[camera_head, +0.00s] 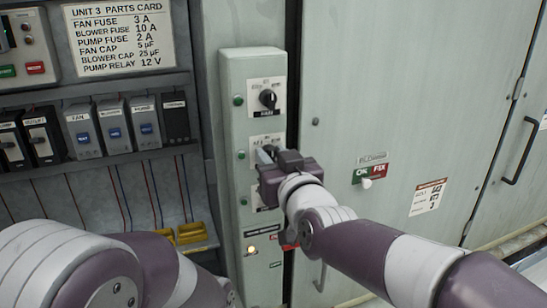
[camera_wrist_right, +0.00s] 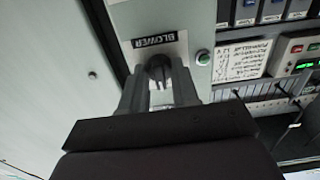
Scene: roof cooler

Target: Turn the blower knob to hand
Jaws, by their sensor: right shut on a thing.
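The blower knob (camera_wrist_right: 157,68) is dark and sits below an upside-down BLOWER label (camera_wrist_right: 160,42) in the right wrist view. My right gripper (camera_wrist_right: 157,86) is shut on it, one finger on each side. The knob's exact setting cannot be read. My left arm shows at the lower left, but its gripper is out of the picture.
Another black knob (camera_head: 268,98) is above on the same box. An amber lamp (camera_head: 251,249) glows low on it. A white switch (camera_head: 367,183) with OK and FIX marks is on the door at right. Shelves with fuse modules (camera_head: 82,135) and a parts card (camera_head: 120,38) are at left.

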